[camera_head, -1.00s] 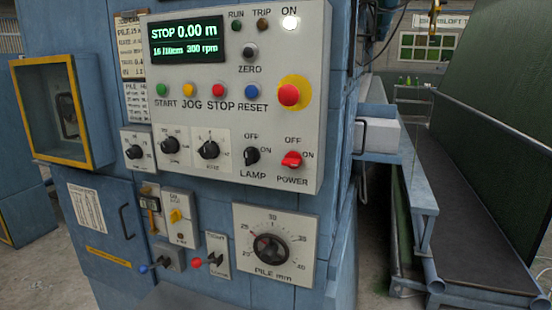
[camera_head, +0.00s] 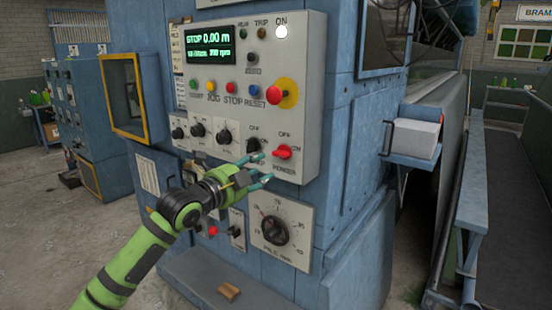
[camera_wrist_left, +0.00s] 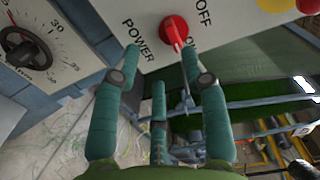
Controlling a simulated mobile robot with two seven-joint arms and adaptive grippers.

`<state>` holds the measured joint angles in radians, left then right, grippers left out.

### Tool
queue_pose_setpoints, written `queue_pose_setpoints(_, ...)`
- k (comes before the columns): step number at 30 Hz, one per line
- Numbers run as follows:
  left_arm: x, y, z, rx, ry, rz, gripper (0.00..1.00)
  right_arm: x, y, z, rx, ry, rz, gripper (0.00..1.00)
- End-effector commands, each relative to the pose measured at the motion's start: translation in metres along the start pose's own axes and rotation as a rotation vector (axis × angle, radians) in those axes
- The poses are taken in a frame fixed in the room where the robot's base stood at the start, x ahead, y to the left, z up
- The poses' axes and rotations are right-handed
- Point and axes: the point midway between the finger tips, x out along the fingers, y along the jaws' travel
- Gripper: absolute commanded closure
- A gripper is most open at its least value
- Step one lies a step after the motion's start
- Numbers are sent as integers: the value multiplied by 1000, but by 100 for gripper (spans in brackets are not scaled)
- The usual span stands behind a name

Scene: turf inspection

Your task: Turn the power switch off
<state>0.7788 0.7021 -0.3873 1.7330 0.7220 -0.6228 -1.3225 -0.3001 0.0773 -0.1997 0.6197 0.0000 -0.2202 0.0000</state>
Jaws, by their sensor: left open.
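The red power switch (camera_head: 282,152) is a round knob at the lower right of the grey control panel (camera_head: 306,62), with OFF above it and ON to its right. In the left wrist view the knob (camera_wrist_left: 174,30) shows a pale mark that seems to point toward the partly hidden ON label. My left gripper (camera_head: 265,168) is open and empty, just below and left of the knob. In the wrist view its fingertips (camera_wrist_left: 161,52) lie near the knob, one on each side below it; I cannot tell whether they touch. My right gripper is not in view.
The black lamp switch (camera_head: 253,146) is close to the left of the power switch. The red emergency button (camera_head: 282,93) on its yellow plate is above. The pile dial (camera_head: 274,230) sits below. A blue side shelf with a white box (camera_head: 415,137) stands right.

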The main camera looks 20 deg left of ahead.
Motion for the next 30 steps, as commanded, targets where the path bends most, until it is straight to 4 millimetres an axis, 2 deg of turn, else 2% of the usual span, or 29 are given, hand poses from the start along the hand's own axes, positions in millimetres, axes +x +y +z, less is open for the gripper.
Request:
queue_pose_setpoints(1, 0, -9, -4, 22, 8, -7, 56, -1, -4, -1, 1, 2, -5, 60)
queue_pose_setpoints(4, 5, -15, -6, 33, 15, -13, 56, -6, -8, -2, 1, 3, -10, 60)
queue_pose_setpoints(12, 44, -17, -7, 29, 14, -13, 56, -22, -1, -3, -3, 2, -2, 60)
queue_pose_setpoints(18, 62, -15, -6, 30, 12, -14, 56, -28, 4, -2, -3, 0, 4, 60)
queue_pose_setpoints(29, 68, -13, -6, 32, 12, -14, 56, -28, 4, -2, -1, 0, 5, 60)
queue_pose_setpoints(30, 68, -13, -6, 32, 12, -14, 60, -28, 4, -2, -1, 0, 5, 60)
